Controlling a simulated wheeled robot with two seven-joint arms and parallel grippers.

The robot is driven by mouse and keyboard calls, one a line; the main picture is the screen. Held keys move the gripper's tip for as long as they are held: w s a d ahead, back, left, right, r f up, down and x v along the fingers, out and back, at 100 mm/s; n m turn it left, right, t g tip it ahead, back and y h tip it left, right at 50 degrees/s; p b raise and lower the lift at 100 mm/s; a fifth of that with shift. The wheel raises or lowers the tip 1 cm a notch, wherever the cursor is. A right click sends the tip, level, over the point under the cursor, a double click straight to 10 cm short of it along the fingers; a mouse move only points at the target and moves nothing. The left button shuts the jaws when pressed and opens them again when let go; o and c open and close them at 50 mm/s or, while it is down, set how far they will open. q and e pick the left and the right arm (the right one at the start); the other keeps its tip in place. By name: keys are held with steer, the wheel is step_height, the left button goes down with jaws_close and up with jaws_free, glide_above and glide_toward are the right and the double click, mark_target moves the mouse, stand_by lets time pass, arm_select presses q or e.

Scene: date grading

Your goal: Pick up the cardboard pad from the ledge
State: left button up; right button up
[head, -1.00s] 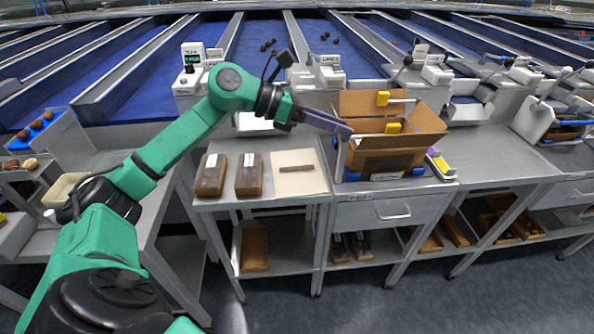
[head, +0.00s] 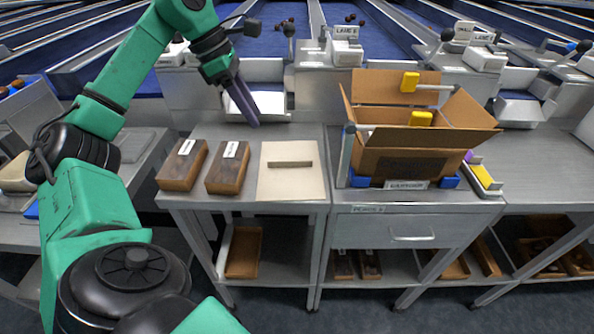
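The cardboard pad (head: 291,186) is a flat beige square lying on the grey metal ledge (head: 246,203), with a narrow grey-brown strip across its upper middle. My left gripper (head: 251,118) hangs above and behind the ledge, up and left of the pad and apart from it. Its long dark purple-grey fingers point down and overlap from this angle, so I cannot tell whether they are open or shut. I see nothing held at their tips. My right gripper is not in view.
Two brown labelled boxes (head: 227,173) (head: 182,170) lie left of the pad. An open cardboard box (head: 410,163) stands to its right between blue corner blocks, with yellow-tipped clamps over its flaps. A white-grey chute (head: 259,98) is behind. A drawer (head: 410,232) is below.

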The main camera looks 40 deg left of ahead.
arm_select(q)
steer(key=b, duration=0.2)
glide_toward(281, 157)
steer(key=s+d, duration=0.2)
steer(key=d, duration=0.1)
steer(key=shift+s, duration=0.15)
steer(key=x, duration=0.6)
steer(key=shift+w+d+f+b, duration=0.2)
steer(key=shift+w+d+b, duration=0.1)
steer(key=shift+d+b, duration=0.1)
jaws_close()
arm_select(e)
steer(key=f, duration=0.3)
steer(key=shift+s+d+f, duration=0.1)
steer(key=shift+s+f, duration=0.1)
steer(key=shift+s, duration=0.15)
